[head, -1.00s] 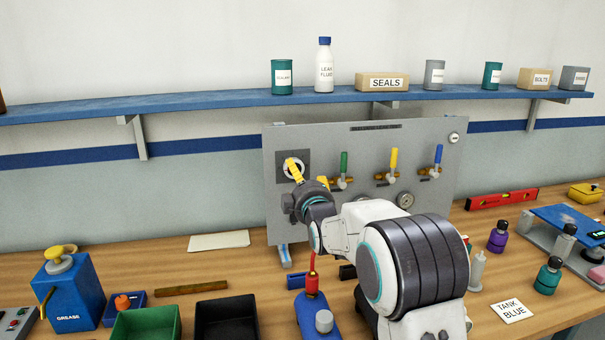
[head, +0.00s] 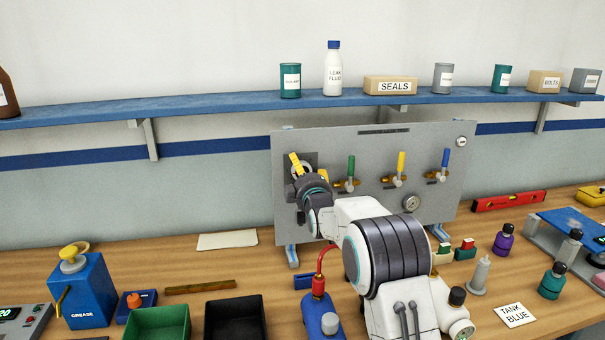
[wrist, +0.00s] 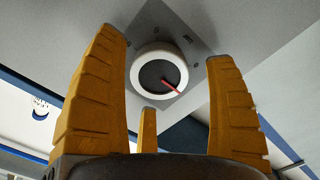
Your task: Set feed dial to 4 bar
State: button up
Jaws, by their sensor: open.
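The feed dial (wrist: 160,72) shows in the wrist view as a white ring with a dark face and a red pointer, on a grey square plate. The pointer is aimed to the lower right in that view. In the head view the dial (head: 304,168) is on the left of the grey panel (head: 375,140), partly hidden by my gripper (head: 307,172). My gripper's yellow fingers (wrist: 163,48) are spread apart in the wrist view. The dial lies between the fingers in the picture; I cannot tell if they touch it.
Three lever valves, green (head: 351,167), yellow (head: 401,163) and blue (head: 446,158), are on the panel right of the dial. A gauge (head: 411,203) sits below them. A blue shelf (head: 220,108) runs above. Several containers and tools crowd the bench in front.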

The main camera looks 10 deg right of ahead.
jog(key=c, duration=1.2)
jog(key=shift+b, duration=0.45)
